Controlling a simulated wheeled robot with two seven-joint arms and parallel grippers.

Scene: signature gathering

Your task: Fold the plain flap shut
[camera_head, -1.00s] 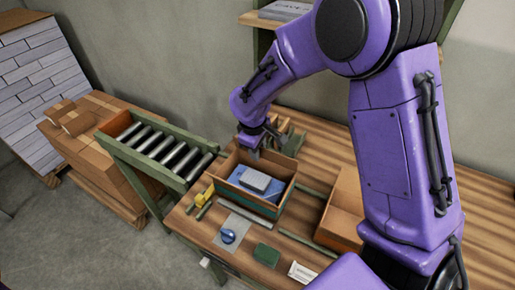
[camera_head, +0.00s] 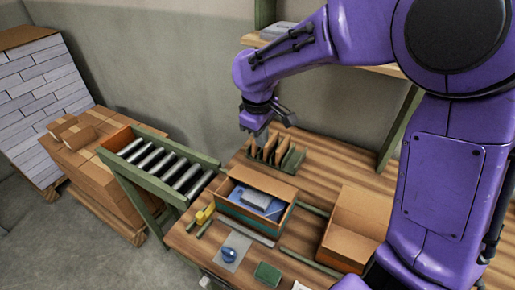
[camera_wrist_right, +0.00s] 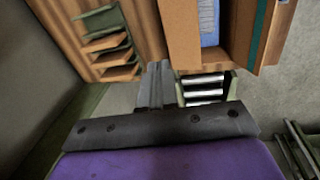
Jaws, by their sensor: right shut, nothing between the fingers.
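The open cardboard box (camera_head: 228,207) stands on the wooden bench, with a blue item (camera_head: 234,196) and a grey-white pad (camera_head: 257,199) inside. A plain brown flap (camera_head: 265,182) runs along its far side, above the back of the contents; its exact tilt is unclear. In the right wrist view, a plain brown panel (camera_wrist_right: 180,35) of the box lies beside the blue item (camera_wrist_right: 208,22). A teal strip (camera_wrist_right: 260,32) shows farther right. My right gripper (camera_head: 262,138) is shut and empty, raised beyond the box's far side. My left gripper is out of view.
A slotted holder (camera_head: 275,155) with brown dividers stands behind the box. The roller conveyor (camera_head: 165,165) is at left. A yellow object (camera_head: 205,213), blue item (camera_head: 229,253) and green block (camera_head: 267,273) lie in front.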

